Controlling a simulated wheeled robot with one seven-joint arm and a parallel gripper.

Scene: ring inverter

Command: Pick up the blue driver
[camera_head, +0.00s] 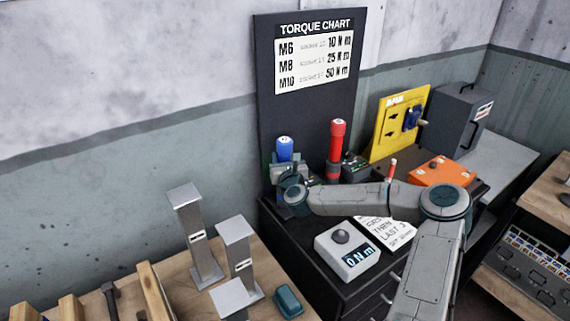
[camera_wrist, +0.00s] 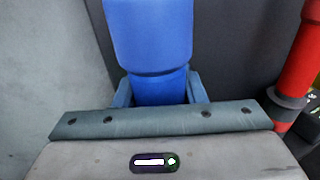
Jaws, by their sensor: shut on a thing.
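The blue driver (camera_head: 285,148) stands upright at the back left of the dark cabinet, in front of the torque chart board. In the wrist view the blue driver (camera_wrist: 152,45) rises between the two jaws. My gripper (camera_wrist: 158,88) is shut on the driver's lower blue part, with a finger on each side. In the head view my gripper (camera_head: 286,170) and wrist hide the driver's lower end. I cannot tell whether it still touches its stand.
A red driver (camera_head: 336,145) stands close to the right and also shows in the wrist view (camera_wrist: 298,65). A grey torque meter (camera_head: 346,250) reads 0 Nm. A yellow panel (camera_head: 400,120), an orange box (camera_head: 441,171) and a dark case (camera_head: 462,118) stand farther right. Metal posts (camera_head: 190,235) stand front left.

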